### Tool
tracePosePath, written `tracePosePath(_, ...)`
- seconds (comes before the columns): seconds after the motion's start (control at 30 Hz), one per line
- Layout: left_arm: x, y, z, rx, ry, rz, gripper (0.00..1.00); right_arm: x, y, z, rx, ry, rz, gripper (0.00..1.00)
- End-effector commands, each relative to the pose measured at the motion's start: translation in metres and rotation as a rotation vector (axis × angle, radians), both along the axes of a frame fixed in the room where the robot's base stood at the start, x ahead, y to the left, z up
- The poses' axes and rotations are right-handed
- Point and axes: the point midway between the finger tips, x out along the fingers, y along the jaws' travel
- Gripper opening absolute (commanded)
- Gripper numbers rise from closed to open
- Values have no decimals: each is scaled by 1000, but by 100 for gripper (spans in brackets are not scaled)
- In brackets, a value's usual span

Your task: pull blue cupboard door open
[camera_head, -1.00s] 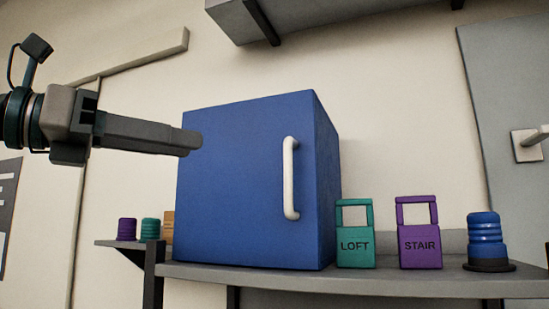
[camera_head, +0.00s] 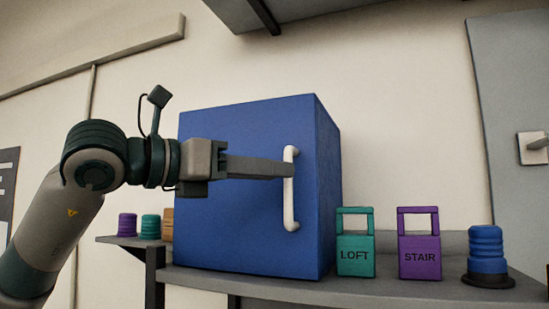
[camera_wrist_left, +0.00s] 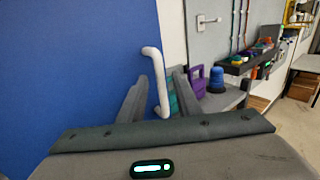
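The blue cupboard (camera_head: 235,225) stands on a grey shelf, its blue door closed as far as I can see. A white vertical bar handle (camera_head: 290,207) is on the right side of the door. My left gripper (camera_head: 291,169) reaches in from the left, its fingertips at the upper half of the handle. In the left wrist view the white handle (camera_wrist_left: 155,62) stands between the two spread fingers of my left gripper (camera_wrist_left: 161,77), with gaps visible on both sides. My right gripper is not in view.
On the shelf (camera_head: 400,287), right of the cupboard, are a teal LOFT block (camera_head: 356,256), a purple STAIR block (camera_head: 420,258) and a blue ribbed button (camera_head: 487,255). Small purple (camera_head: 127,225) and teal (camera_head: 150,227) pieces stand at left. A grey cabinet hangs above.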

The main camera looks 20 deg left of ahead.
Motion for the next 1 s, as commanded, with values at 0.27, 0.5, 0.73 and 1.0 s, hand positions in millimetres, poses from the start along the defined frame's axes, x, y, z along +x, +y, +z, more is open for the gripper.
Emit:
tracePosePath(0.27,13,-9,0,-1,-1,1,31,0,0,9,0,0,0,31)
tracePosePath(0.5,14,-9,0,-1,-1,1,31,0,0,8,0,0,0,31)
tracePosePath(0.73,13,-9,0,-1,-1,1,0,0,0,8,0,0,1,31)
tracePosePath(1.0,10,-9,-1,-1,-2,-8,0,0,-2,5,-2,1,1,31)
